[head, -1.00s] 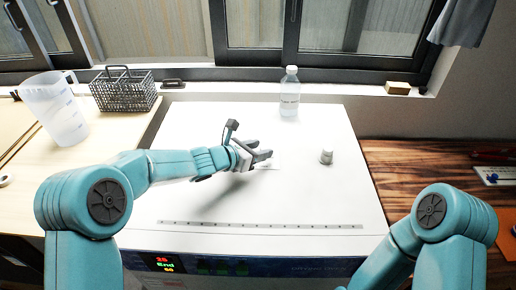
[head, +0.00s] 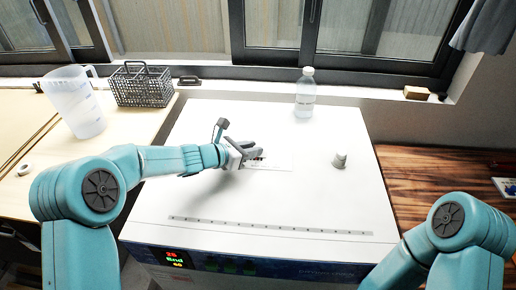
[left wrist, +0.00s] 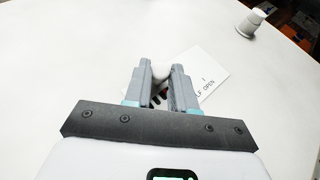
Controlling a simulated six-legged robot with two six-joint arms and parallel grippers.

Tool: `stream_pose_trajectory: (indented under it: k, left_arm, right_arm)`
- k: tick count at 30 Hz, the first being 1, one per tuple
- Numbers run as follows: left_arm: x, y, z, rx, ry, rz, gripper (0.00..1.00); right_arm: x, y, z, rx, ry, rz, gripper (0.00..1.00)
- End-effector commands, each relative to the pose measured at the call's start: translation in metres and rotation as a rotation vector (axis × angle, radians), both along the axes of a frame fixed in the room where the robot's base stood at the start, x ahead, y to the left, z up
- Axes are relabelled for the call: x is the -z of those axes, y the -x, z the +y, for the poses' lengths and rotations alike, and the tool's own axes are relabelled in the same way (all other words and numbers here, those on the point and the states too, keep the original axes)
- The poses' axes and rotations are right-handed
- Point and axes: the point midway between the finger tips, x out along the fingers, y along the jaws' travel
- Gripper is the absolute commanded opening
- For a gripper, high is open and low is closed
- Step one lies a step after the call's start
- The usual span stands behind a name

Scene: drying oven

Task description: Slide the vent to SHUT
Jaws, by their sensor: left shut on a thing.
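A white label plate (left wrist: 208,75) lies under and beside the fingers. Part of its print, "LF OPEN" and a short mark, is readable; the rest is hidden by the gripper. The plate sticks out to the right of the gripper in the head view (head: 280,166). My right gripper is out of view; only its arm shows.
A grey-white stepped cylinder (head: 340,160) stands on the oven top to the right. A clear bottle (head: 305,95) stands at the back. A wire basket (head: 142,88) and a plastic jug (head: 76,105) are on the left bench. The front of the oven top is clear.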

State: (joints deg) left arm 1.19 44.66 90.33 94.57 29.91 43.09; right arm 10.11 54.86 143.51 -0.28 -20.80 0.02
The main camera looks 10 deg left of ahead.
Motion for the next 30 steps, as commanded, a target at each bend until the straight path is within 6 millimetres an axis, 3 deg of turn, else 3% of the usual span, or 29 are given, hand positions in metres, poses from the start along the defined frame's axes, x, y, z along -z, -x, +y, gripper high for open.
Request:
stream_pose_trajectory:
  k: [4, 5, 6, 18, 23, 30]
  left_arm:
    - [-0.003, -0.001, 0.003, -0.006, 0.000, -0.005, 0.00]
    - [-0.003, -0.002, 0.003, -0.006, 0.000, -0.005, 0.35]
    - [-0.003, -0.002, 0.003, -0.006, 0.000, -0.005, 0.48]
    - [-0.004, 0.004, 0.007, -0.005, -0.001, -0.002, 0.48]
    - [-0.016, 0.024, 0.029, -0.007, 0.001, -0.005, 0.48]
    - [-0.042, 0.067, 0.072, -0.010, -0.001, -0.006, 0.48]
  right_arm:
    - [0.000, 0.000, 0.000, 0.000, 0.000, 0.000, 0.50]
    - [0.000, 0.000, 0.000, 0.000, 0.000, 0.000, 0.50]
    - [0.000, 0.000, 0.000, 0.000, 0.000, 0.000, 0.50]
    - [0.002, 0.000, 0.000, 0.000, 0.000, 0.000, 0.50]
    - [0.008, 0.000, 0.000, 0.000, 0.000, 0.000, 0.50]
    - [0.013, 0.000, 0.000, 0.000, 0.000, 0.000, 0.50]
